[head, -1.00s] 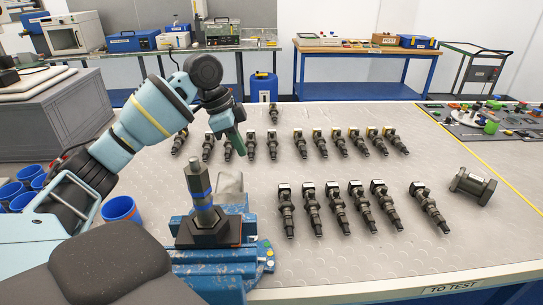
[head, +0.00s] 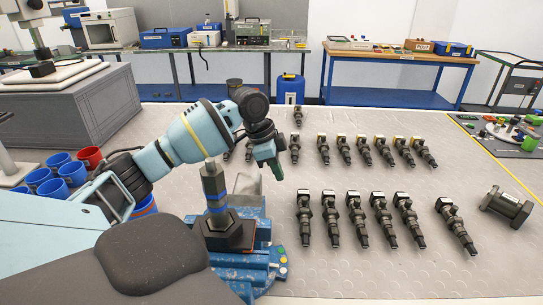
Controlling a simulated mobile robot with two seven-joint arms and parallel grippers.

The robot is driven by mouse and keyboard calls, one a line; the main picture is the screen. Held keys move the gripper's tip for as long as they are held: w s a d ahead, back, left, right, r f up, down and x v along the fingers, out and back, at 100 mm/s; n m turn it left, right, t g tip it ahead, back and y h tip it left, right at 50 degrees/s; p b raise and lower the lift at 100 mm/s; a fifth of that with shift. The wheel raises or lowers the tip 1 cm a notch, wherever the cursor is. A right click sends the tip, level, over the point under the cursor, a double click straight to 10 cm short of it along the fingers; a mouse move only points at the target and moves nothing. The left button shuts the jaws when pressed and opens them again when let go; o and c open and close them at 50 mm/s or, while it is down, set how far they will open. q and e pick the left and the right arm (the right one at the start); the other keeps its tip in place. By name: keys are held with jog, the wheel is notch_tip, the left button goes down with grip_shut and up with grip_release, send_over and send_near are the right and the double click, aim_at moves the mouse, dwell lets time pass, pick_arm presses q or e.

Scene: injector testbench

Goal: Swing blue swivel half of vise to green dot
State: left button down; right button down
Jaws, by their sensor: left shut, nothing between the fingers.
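The blue vise (head: 252,262) stands at the near edge of the bench, left of the middle. A dark injector body with a blue band (head: 214,196) stands upright in it, on a dark block. Small coloured dots, one of them greenish, sit on the vise's right side (head: 282,262); their exact colours are hard to tell. A pale grey block (head: 247,186) shows behind the injector. My left gripper (head: 276,175) is shut and empty, its dark green fingers pointing down, above and behind the vise's right side, apart from it. My right gripper is out of view.
Rows of dark injectors (head: 357,214) lie on the bench to the right, with a dark cylinder (head: 507,204) farther right. Blue cups (head: 72,172) and a red cup (head: 90,157) stand at the left. Bare bench lies just right of the vise.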

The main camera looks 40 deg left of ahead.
pick_arm(q)
jog(key=s+a, duration=0.1)
jog(key=s+a+f, duration=0.1)
jog(key=shift+s+a+f+p, duration=0.1)
jog(key=shift+a+p, duration=0.25)
jog(key=shift+p, duration=0.05)
jog(key=shift+a+f, duration=0.1)
dwell(0.4)
